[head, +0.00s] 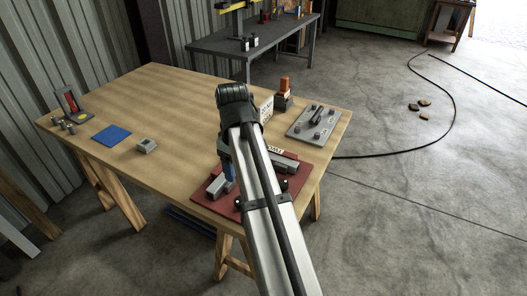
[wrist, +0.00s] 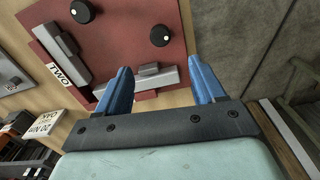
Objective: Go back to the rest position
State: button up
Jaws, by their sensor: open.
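My gripper (wrist: 160,66) is open, with its two blue fingers apart and nothing held between them. In the head view my gripper (head: 229,176) points down over the dark red board (head: 208,200) at the table's near edge, partly hidden by my arm. In the wrist view the red board (wrist: 120,25) lies beyond the fingertips. A grey stepped block (wrist: 150,84) with a small shiny knob shows between the fingers; I cannot tell whether they touch it. This grey block also shows in the head view (head: 217,188), beside the fingers.
The wooden table (head: 170,105) holds a grey plate with knobs (head: 314,122), an orange-topped item (head: 284,88), a white sign (head: 266,106), a blue mat (head: 111,133), a small grey box (head: 147,146) and a stand (head: 72,102). The table's middle left is mostly clear.

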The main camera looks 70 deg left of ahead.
jog(key=shift+w, duration=0.1)
